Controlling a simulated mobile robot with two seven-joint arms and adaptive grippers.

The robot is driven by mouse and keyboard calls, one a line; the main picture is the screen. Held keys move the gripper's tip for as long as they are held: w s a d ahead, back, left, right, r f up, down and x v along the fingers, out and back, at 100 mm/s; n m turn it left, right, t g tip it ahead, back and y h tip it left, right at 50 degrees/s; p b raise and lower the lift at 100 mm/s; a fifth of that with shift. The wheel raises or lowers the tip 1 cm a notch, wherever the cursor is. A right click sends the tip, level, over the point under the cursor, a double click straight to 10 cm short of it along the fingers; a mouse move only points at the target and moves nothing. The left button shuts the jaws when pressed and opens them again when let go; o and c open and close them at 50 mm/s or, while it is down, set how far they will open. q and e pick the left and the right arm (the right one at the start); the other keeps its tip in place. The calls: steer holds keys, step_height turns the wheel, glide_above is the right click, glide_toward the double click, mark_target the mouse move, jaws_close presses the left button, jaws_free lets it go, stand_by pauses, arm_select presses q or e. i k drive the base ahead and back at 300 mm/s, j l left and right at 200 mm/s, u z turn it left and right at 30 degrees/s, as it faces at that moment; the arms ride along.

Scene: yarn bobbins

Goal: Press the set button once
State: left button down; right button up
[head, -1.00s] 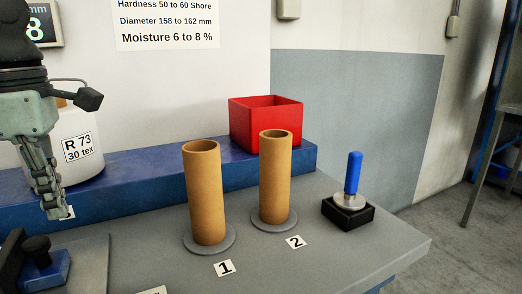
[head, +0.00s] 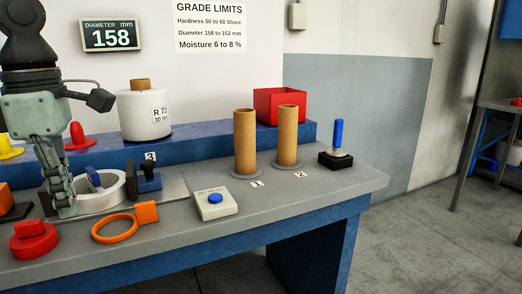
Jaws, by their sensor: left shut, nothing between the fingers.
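A white box (head: 224,210) with a round blue button (head: 215,199) sits on the grey bench top near its front edge, in the middle of the head view. Small print on it is too small to read; I take it as the set button. My left gripper (head: 66,210) is shut and empty, pointing down at the left, well apart from the button. It hides part of a white ring (head: 98,203) lying in a dark fixture. My right gripper is not in view.
An orange ring gauge (head: 117,230) lies between my left gripper and the button box, and a red knobbed piece (head: 34,240) lies front left. Two brown tubes (head: 245,140) stand behind the box. A wall display (head: 110,35) reads 158. Bench right of the box is clear.

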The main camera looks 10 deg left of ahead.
mark_target(215, 197)
steer(key=k, duration=0.9)
